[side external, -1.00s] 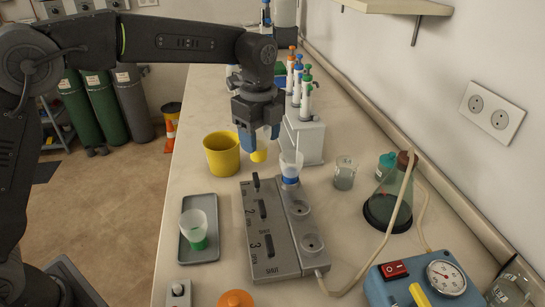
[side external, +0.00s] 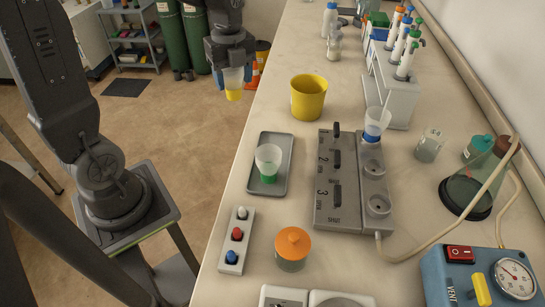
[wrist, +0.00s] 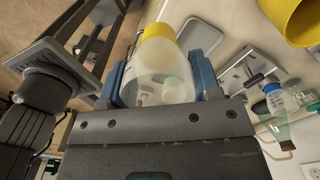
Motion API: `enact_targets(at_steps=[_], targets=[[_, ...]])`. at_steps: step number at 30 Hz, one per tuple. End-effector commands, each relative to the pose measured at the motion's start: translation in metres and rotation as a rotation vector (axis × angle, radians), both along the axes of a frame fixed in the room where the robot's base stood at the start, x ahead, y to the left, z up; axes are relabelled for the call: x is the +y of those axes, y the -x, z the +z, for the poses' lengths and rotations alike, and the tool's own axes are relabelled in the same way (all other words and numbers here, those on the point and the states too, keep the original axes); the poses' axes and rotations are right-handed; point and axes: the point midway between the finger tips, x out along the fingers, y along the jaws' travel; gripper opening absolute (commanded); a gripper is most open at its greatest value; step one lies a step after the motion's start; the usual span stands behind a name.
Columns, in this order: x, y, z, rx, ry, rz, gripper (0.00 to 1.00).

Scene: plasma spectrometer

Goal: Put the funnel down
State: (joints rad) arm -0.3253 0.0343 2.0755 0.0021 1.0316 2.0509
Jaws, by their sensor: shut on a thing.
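My gripper (side external: 233,76) is shut on a translucent funnel (side external: 233,86) with a yellow tip, tip pointing down. In the side view it hangs beyond the bench's left edge, apart from the bench. In the wrist view the held funnel (wrist: 160,72) fills the space between the blue fingers of my gripper (wrist: 162,80). A similar funnel with a green tip (side external: 268,162) stands on a grey tray (side external: 284,180). Another with a blue tip (side external: 376,122) stands at the far end of a grey switch block (side external: 337,200).
A yellow cup (side external: 308,98) stands on the bench behind the tray. A pipette rack (side external: 390,85) stands to the right. A glass flask (side external: 472,190) with a hose, an orange-lidded jar (side external: 293,248) and a blue gauge box (side external: 480,277) stand nearer. Clear bench (side external: 250,120) lies behind the tray.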

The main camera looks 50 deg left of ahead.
Motion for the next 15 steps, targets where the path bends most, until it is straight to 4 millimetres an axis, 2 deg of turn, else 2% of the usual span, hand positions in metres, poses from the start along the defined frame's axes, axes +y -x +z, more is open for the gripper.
enact_targets(at_steps=[4,15], targets=[[-0.014,-0.003,-0.012,0.003,0.002,-0.007,0.33],[-0.085,-0.035,-0.059,0.004,0.0,-0.006,0.33]])
